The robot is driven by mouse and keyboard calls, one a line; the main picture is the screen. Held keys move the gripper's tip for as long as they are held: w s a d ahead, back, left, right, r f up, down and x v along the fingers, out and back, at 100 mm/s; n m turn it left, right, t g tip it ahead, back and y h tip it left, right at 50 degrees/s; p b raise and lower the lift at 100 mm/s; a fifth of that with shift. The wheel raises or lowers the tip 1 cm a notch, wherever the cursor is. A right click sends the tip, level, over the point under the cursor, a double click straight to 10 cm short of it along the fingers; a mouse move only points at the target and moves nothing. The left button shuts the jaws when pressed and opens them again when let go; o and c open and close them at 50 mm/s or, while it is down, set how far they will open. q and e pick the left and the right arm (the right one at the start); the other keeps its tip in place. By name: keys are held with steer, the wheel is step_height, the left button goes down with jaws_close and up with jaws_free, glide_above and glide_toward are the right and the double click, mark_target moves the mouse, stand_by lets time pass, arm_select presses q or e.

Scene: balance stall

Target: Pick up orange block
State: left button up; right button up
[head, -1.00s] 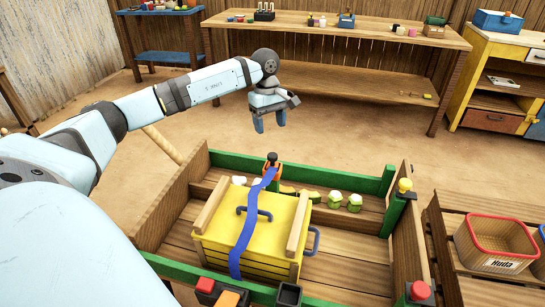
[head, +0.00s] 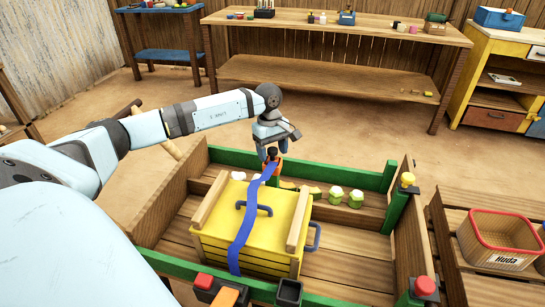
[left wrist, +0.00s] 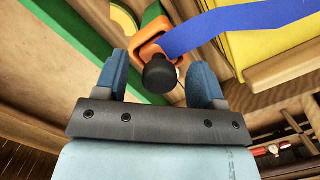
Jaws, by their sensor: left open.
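An orange block (head: 228,297) sits at the front of the wooden cart, beside a red block and a black cup. An orange buckle with a black knob (head: 272,158) stands at the far side of the cart, at the end of a blue strap (head: 243,232). My left gripper (head: 270,150) is open and points down over this buckle. In the left wrist view, the fingers of my left gripper (left wrist: 158,78) stand on either side of the black knob, with the orange buckle (left wrist: 152,42) just beyond. I cannot tell if they touch it. My right gripper is not in view.
A yellow box (head: 275,235) under the strap fills the cart's middle. Green-and-white pieces (head: 345,198) lie along the cart's far side. A long workbench (head: 335,30) is behind, with open floor between.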

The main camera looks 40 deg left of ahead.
arm_select(q)
steer(key=c, duration=1)
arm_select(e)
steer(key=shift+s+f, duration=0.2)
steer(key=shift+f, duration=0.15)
arm_select(q)
steer(key=shift+r, duration=0.1)
steer(key=shift+r, duration=0.45)
step_height(320, 180, up, 8)
steer(key=shift+r+p, duration=0.25)
steer(key=shift+p, duration=0.7)
step_height(320, 180, up, 9)
steer(key=p, duration=0.2)
glide_above(272, 149)
steer(key=shift+d+r, duration=0.1)
steer(key=shift+r, duration=0.5)
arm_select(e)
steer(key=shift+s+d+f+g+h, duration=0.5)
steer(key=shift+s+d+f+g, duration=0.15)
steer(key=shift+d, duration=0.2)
